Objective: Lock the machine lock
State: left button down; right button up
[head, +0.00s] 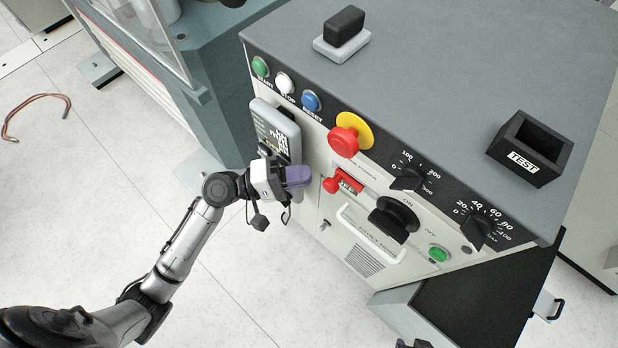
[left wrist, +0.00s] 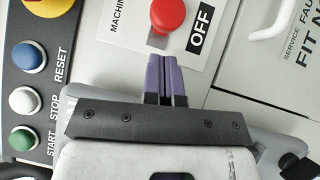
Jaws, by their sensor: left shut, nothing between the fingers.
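The machine lock shows as a red knob (head: 332,185) on the white front panel of the grey machine, below the red emergency button. In the left wrist view the red knob (left wrist: 168,14) sits on a white plate with a black OFF label (left wrist: 201,29) beside it. My left gripper (head: 297,175) is shut and empty, its purple fingers just left of the knob in the head view. In the left wrist view its fingertips (left wrist: 167,57) point at the knob, with a small apparent gap. I cannot tell whether they touch.
A red emergency button (head: 344,142) on a yellow base, a black rotary switch (head: 394,219) and dials surround the lock. A handheld pendant (head: 276,128) hangs just behind my left gripper. A TEST box (head: 530,149) and a black-handled block (head: 343,34) stand on top.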

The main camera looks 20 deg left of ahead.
aim_at(333, 193)
pick_arm(q)
jog(key=shift+s+d+r, duration=0.1)
jog(key=shift+s+d, duration=0.1)
jog(key=shift+d, duration=0.35)
jog(key=shift+s+d+r, duration=0.1)
jog(key=shift+s+d, duration=0.05)
jog(key=shift+d, duration=0.4)
jog(key=d+p, duration=0.1)
jog(key=d, duration=0.1)
jog(key=s+d, duration=0.1)
jog(key=d, duration=0.1)
jog(key=shift+s+p, duration=0.15)
jog(key=shift+p, duration=0.2)
jog(key=shift+a, duration=0.1)
jog(key=shift+a+f, duration=0.1)
jog(key=shift+f, duration=0.05)
